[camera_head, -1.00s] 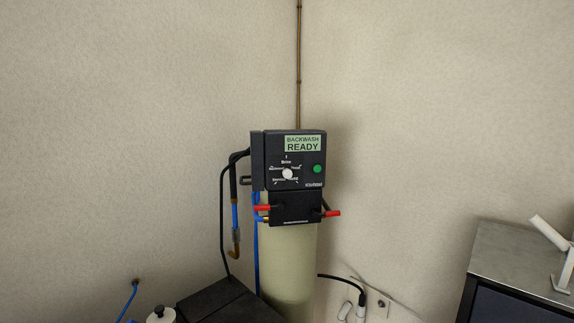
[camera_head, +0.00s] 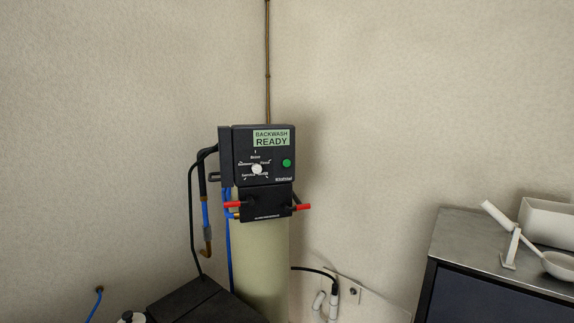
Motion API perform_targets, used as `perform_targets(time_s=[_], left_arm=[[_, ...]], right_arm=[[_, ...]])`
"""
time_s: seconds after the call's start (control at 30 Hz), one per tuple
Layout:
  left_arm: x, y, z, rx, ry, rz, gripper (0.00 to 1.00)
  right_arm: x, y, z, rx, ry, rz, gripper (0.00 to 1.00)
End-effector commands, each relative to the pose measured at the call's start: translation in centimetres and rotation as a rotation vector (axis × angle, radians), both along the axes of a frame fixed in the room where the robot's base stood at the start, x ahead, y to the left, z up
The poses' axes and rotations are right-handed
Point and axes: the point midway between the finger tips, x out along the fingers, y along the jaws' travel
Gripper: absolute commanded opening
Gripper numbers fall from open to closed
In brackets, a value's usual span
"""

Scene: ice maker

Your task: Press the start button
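The green round start button (camera_head: 286,163) is on the right side of the black control box (camera_head: 228,150). The box sits on top of a cream-coloured tank (camera_head: 260,262). Its display (camera_head: 271,138) reads "BACKWASH READY". A white dial knob (camera_head: 256,169) is left of the green button. Neither of my grippers is in view.
Two red-handled levers (camera_head: 303,207) stick out from the lower black housing. Black and blue hoses (camera_head: 206,215) hang at the left. A black box (camera_head: 205,300) stands in front of the tank. A metal-topped cabinet (camera_head: 455,228) with a white scoop (camera_head: 498,220) is at the right.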

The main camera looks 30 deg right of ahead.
Motion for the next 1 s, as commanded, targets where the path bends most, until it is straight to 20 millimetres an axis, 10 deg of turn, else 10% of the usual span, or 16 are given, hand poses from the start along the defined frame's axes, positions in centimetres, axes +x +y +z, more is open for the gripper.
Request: perform_targets(time_s=[0.3, 1.0], left_arm=[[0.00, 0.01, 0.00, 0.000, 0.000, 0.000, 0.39], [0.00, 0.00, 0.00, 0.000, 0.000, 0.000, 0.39]], right_arm=[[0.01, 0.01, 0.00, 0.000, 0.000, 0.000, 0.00], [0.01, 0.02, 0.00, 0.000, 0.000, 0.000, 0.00]])
